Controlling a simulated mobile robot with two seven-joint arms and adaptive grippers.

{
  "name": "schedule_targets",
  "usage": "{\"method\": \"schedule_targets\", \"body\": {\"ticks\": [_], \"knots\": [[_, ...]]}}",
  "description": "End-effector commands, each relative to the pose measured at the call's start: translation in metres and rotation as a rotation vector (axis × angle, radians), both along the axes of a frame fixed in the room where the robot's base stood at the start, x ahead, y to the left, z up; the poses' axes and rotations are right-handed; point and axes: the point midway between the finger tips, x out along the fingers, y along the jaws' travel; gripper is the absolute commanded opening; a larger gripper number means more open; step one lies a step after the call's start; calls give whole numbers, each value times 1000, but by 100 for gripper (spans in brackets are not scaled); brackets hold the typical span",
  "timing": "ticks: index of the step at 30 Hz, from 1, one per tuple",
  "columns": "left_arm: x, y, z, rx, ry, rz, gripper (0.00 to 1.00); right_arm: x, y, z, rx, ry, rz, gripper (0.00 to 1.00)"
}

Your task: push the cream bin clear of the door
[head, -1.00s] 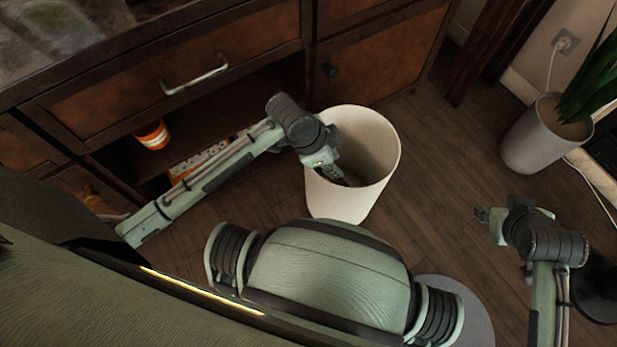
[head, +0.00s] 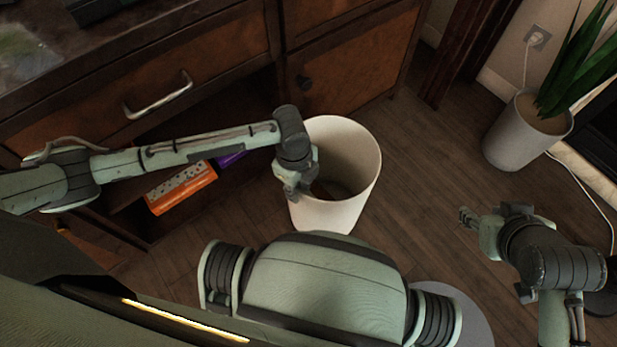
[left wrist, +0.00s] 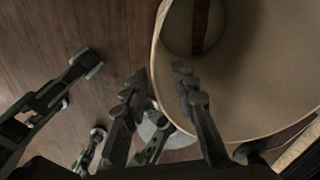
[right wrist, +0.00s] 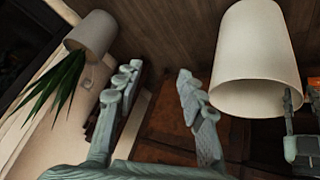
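The cream bin (head: 362,165) stands upright on the floor in front of the cabinet door (head: 357,62), which is closed and has a dark knob (head: 304,82). My left gripper (head: 292,190) is at the bin's left side near the rim. In the left wrist view the left gripper (left wrist: 158,77) is open; one finger overlaps the bin's interior (left wrist: 255,75) and the other is outside the rim. Contact cannot be told. My right gripper (head: 468,218) is open and empty, right of the bin; the bin (right wrist: 255,55) also shows in the right wrist view.
A potted plant (head: 510,138) stands at the right by the wall, with a white cable (head: 588,190) on the floor. Wooden floor (head: 430,160) is clear between bin and plant. An open shelf holds an orange box (head: 182,187). A drawer handle (head: 158,96) juts out above.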

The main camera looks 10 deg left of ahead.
Motion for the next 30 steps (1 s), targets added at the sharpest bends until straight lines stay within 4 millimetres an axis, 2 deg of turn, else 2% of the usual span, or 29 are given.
{"method": "schedule_targets", "body": {"ticks": [1,5,17,23,30], "knots": [[-4,4,-2,12,2,-2,28,-7,3,-1,12,17,-8,40],[-7,9,-5,24,2,-4,28,-13,6,-4,24,33,-21,40],[-7,9,-9,24,2,-3,28,-11,8,-4,29,20,-16,40],[-7,9,-30,25,2,-1,28,9,25,5,64,-79,21,40],[-6,8,-62,24,2,-3,28,36,52,27,122,-248,76,40]]}}
